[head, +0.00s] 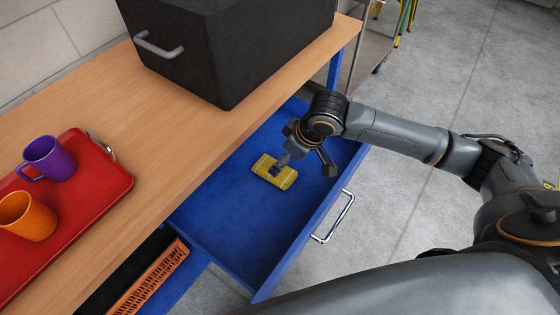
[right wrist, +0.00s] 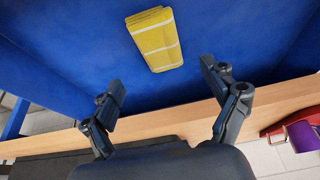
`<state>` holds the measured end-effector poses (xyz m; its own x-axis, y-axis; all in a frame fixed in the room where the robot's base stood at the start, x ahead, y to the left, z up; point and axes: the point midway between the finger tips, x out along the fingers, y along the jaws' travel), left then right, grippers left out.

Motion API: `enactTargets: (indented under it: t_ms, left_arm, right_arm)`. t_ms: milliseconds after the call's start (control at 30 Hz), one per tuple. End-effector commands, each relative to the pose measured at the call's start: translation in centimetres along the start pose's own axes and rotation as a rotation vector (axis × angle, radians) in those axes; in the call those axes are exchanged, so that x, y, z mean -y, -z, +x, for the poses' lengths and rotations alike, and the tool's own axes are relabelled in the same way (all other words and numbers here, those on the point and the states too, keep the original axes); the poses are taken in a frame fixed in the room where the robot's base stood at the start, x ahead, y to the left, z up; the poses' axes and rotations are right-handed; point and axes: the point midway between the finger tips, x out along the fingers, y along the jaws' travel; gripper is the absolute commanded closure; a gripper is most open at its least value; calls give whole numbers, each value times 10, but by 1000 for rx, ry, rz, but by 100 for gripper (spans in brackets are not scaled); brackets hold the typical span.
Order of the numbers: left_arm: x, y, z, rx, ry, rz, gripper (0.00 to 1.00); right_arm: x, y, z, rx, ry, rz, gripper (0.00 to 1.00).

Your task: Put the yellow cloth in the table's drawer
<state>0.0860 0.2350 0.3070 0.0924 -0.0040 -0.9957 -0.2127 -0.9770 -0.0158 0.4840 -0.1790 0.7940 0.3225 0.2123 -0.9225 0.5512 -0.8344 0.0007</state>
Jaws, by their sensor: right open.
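The yellow cloth (head: 281,176) is a folded pad with pale lines. It lies in the table's drawer (head: 235,213), which is blue and pulled open. My right gripper (head: 303,163) is just above the cloth in the head view and partly covers it. In the right wrist view the cloth (right wrist: 154,39) lies apart from the fingers of my right gripper (right wrist: 163,82), on the blue drawer floor (right wrist: 75,60). The fingers are spread with nothing between them. My left gripper is not in view.
The wooden tabletop (head: 185,130) holds a black box (head: 235,45) with a grey handle and a red tray (head: 95,190) with a purple mug (head: 55,160) and an orange mug (head: 30,217). The drawer's front has a metal handle (head: 338,217). An orange crate (head: 150,280) sits below.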

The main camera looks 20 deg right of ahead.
Motion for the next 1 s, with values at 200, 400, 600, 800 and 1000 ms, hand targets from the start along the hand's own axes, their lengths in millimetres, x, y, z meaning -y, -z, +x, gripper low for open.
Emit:
enactTargets:
  t_ms: [200,400,600,800,1000]
  left_arm:
    - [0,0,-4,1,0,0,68]
    - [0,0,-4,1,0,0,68]
    - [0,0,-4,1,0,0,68]
    - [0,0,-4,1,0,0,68]
    - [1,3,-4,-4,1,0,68]
  right_arm:
    - [0,0,-33,-1,-1,0,14]
    - [0,0,-40,0,-1,0,14]
    - [0,0,-40,0,-1,0,14]
    - [0,0,-40,0,0,0,14]
    - [0,0,-40,1,0,0,14]
